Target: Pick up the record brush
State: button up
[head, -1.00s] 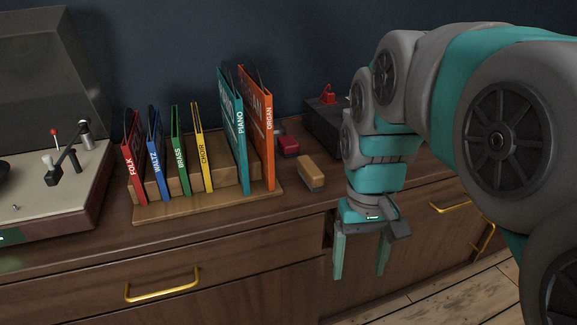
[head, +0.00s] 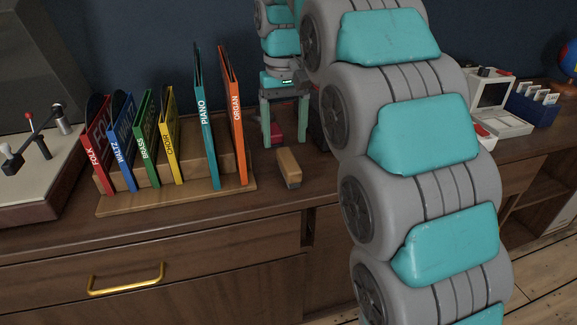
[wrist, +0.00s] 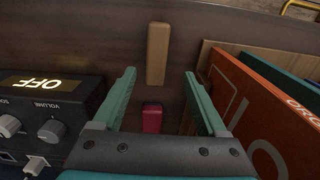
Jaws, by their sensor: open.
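A tan wooden block with a dark underside (head: 289,167), which looks like the record brush, lies on the cabinet top right of the record rack. It also shows in the wrist view (wrist: 157,54), ahead of the fingertips and roughly centred between them. My gripper (head: 285,137) is open and empty, pointing down behind the block. In the wrist view its two green fingers (wrist: 160,75) are spread wide. A smaller red block (wrist: 152,117) shows between the fingers; in the head view it is partly hidden behind my gripper (head: 277,132).
A rack (head: 112,205) holds upright record sleeves; the orange ORGAN sleeve (head: 236,120) is close beside my gripper. A dark box with knobs and an OFF display (wrist: 50,115) flanks the other side. Bare wood surrounds the tan block.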

aim_at(288, 159)
jog(key=shift+s+d+f, duration=0.1)
jog(key=shift+d+f, duration=0.05)
jog(key=shift+f, duration=0.9)
jog(key=shift+s+d+f, duration=0.1)
jog(key=shift+s+f, duration=0.05)
jog(key=shift+f, duration=0.95)
jog(key=shift+s+d+f, duration=0.1)
jog(key=shift+d+f, duration=0.05)
jog(key=shift+f, duration=0.9)
jog(key=shift+w+f, duration=0.1)
jog(key=shift+f, duration=0.35)
grip_shut()
